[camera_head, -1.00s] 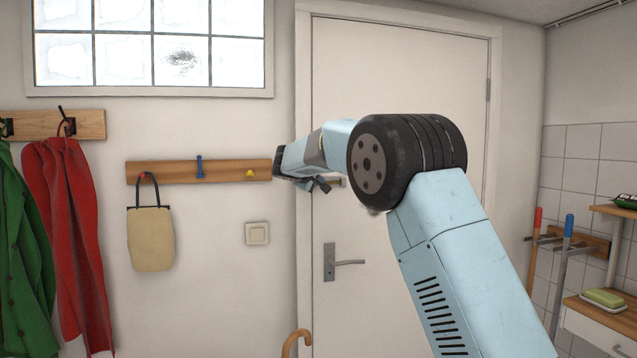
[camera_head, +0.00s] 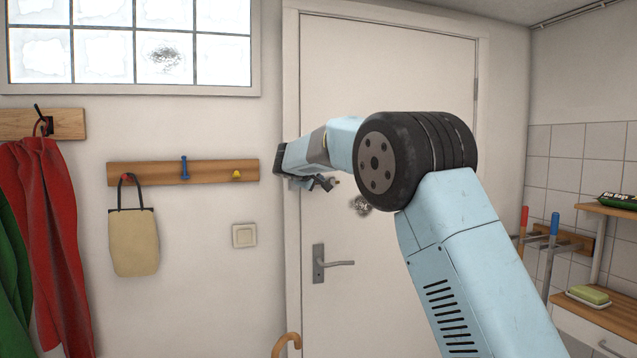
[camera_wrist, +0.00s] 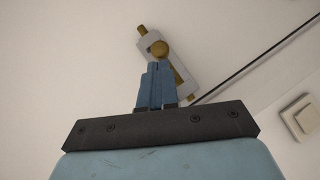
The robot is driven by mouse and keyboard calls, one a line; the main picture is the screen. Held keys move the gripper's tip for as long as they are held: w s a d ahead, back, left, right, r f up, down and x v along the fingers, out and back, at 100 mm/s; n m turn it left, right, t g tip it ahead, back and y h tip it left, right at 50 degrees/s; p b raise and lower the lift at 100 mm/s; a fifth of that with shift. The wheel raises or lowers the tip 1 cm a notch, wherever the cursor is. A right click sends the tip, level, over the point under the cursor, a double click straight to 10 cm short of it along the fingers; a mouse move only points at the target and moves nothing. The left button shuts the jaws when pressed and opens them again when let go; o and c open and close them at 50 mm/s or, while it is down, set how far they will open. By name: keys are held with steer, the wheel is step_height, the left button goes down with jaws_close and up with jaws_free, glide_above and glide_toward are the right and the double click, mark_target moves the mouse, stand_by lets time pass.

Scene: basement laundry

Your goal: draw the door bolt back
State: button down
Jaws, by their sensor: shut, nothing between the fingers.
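The door bolt (camera_wrist: 176,84) shows in the wrist view as a grey plate with a brass rod, lying slanted in the picture. Its round brass knob (camera_wrist: 160,49) stands just beyond my fingertips. My gripper (camera_wrist: 155,67) is shut and empty, its blue fingers together and overlapping the lower part of the bolt in the picture. I cannot tell whether the fingertips touch the knob. The white door (camera_head: 400,70) fills the middle of the head view. There my arm reaches to the door's left side, and the bolt is largely hidden or too small to make out.
A lever handle (camera_head: 338,263) sits on the door below my wrist. A light switch (camera_head: 244,235) and a hook rail (camera_head: 215,171) with a beige bag (camera_head: 134,243) are on the wall to the left. Shelves (camera_head: 610,212) and hanging tools stand at the right.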

steer(key=a+v, duration=0.2)
steer(key=v, duration=1)
steer(key=shift+w+r, duration=0.15)
steer(key=shift+r, duration=0.15)
steer(key=shift+a, duration=0.15)
steer(key=s+d+f+m+g, duration=0.25)
steer(key=s+d, duration=0.55)
steer(key=d, duration=0.6)
steer(key=s+d+f+m+g, duration=0.1)
steer(key=s+d+m+g, duration=0.15)
steer(key=s+d, duration=0.9)
steer(key=s+d+f+m+g+y, duration=0.1)
steer(key=s+d+f, duration=0.2)
steer(key=s, duration=0.6)
steer(key=s+d+f+m+g+y, duration=0.1)
steer(key=s+d+f+m+y, duration=0.1)
steer(key=s+d+f, duration=0.2)
steer(key=s+d+f+m+g+y, duration=0.1)
steer(key=s+d+f, duration=0.3)
steer(key=s+f, duration=0.4)
steer(key=s+m, duration=0.1)
steer(key=s, duration=0.5)
steer(key=shift+s+f, duration=0.3)
